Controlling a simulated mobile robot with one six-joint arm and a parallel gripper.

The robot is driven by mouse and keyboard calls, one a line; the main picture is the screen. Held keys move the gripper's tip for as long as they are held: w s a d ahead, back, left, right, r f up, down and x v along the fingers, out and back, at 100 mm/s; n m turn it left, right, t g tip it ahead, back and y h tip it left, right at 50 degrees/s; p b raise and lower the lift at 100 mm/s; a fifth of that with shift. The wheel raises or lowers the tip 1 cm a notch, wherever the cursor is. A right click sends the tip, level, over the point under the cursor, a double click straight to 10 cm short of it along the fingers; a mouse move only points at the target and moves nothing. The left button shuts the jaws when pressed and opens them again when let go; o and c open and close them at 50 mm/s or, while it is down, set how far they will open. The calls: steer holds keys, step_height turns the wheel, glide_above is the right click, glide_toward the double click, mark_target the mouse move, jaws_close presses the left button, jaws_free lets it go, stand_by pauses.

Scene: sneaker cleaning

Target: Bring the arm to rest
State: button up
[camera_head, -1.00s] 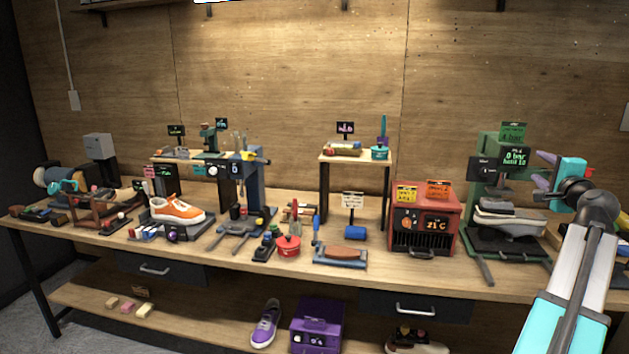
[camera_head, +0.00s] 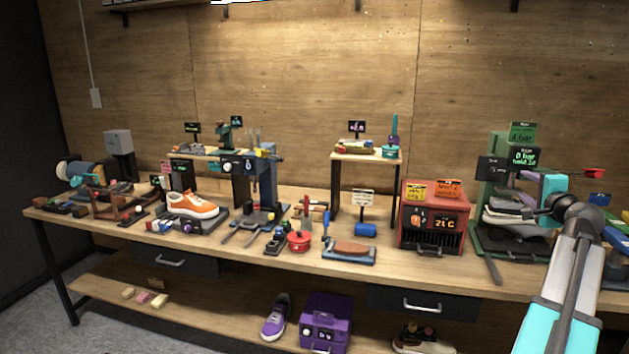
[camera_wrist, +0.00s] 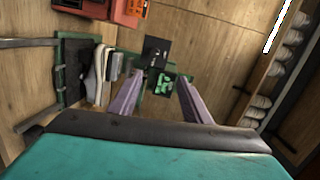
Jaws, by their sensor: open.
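My arm (camera_head: 563,290), white and teal with dark joints, reaches up at the right of the head view, in front of the green press (camera_head: 491,165). In the wrist view my gripper (camera_wrist: 160,92) shows two purple fingers spread apart with nothing held between them. Beyond the fingers are the press's dark and green display signs (camera_wrist: 160,80). In the head view the arm's wrist partly hides the gripper and the right side of the press. A grey shoe (camera_head: 515,217) lies in the press; it also shows in the wrist view (camera_wrist: 92,75).
The workbench (camera_head: 400,262) is crowded: a red heater box (camera_head: 433,215), a red pot (camera_head: 299,241), a brush (camera_head: 350,251) and an orange sneaker (camera_head: 192,205). A purple shoe (camera_head: 276,318) and purple box (camera_head: 325,322) stand on the lower shelf. The wooden wall (camera_head: 300,80) is behind.

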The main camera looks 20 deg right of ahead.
steer(key=w+a+f+n+g+y, duration=0.2)
steer(key=w+a+f+n+y, duration=0.2)
steer(key=w+a+f, duration=0.7)
steer(key=w+a+f+n+g+y, duration=0.1)
steer(key=w+a+f+n+y, duration=0.25)
steer(key=w+a+f, duration=0.7)
steer(key=s+a+f+n+g+y, duration=0.1)
steer(key=s+a+f+n+g, duration=0.2)
steer(key=a+f, duration=1.1)
steer(key=s+a+f+n+g+y, duration=0.1)
steer(key=a+f+n+g+y, duration=0.3)
steer(key=a+f, duration=1.05)
steer(key=s+a+f+n+g+h, duration=0.2)
steer(key=s+a+f+n, duration=0.25)
steer(key=s+a, duration=0.4)
steer(key=s+a+f+n+g+h, duration=0.2)
steer(key=s+a+f+n, duration=0.3)
steer(key=a, duration=0.6)
steer(key=s+f+g+b, duration=0.5)
steer(key=s+f, duration=1.9)
steer(key=s, duration=0.1)
steer(key=shift+s+d+f+m+g, duration=0.15)
steer(key=shift+s+f+m+g, duration=0.1)
steer(key=shift+s+m+g, duration=0.15)
